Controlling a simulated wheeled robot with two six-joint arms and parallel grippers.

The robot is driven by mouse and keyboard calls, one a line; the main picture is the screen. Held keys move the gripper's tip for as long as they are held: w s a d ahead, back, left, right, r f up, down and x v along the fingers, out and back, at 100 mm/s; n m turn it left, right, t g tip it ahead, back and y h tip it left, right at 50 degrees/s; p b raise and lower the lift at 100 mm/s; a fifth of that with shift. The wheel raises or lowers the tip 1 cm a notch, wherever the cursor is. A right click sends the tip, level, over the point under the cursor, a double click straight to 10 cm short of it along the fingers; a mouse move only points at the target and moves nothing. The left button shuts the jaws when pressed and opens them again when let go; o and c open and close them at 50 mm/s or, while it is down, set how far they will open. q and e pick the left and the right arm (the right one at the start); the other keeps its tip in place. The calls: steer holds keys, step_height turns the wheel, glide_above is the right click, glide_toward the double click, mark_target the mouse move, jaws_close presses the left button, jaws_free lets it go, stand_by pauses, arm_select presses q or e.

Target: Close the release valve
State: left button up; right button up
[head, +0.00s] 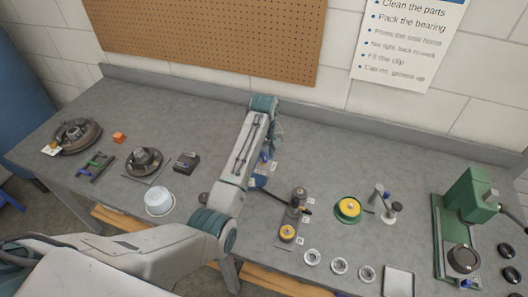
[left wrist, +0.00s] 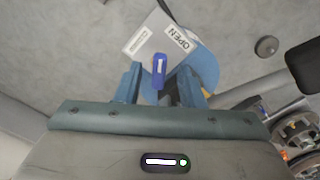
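The blue lever (left wrist: 159,70) of the release valve stands over a pale plate (left wrist: 146,46) with an OPEN label (left wrist: 180,38). A rounded blue part (left wrist: 207,66) lies beside the plate. My left gripper (left wrist: 160,68) is open, with one finger on each side of the lever and visible gaps between. In the head view, a small blue part (head: 265,157) shows just right of my left arm's forearm, which hides most of that spot and the left fingertips. My right gripper is in neither view.
Right of my left arm are a dark post assembly (head: 298,198), a yellow-and-green round part (head: 348,208), several rings and a green press (head: 468,215). Left are a white tub (head: 159,201) and hubs (head: 144,161). The back strip between arm and press is clear.

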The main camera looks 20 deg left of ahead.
arm_select(q)
steer(key=shift+w, duration=0.1)
jaws_close()
steer(key=shift+n, duration=0.4)
steer(key=n, duration=0.4)
steer(key=shift+n, duration=0.3)
steer(key=n, duration=0.4)
steer(key=shift+n, duration=0.3)
jaws_free()
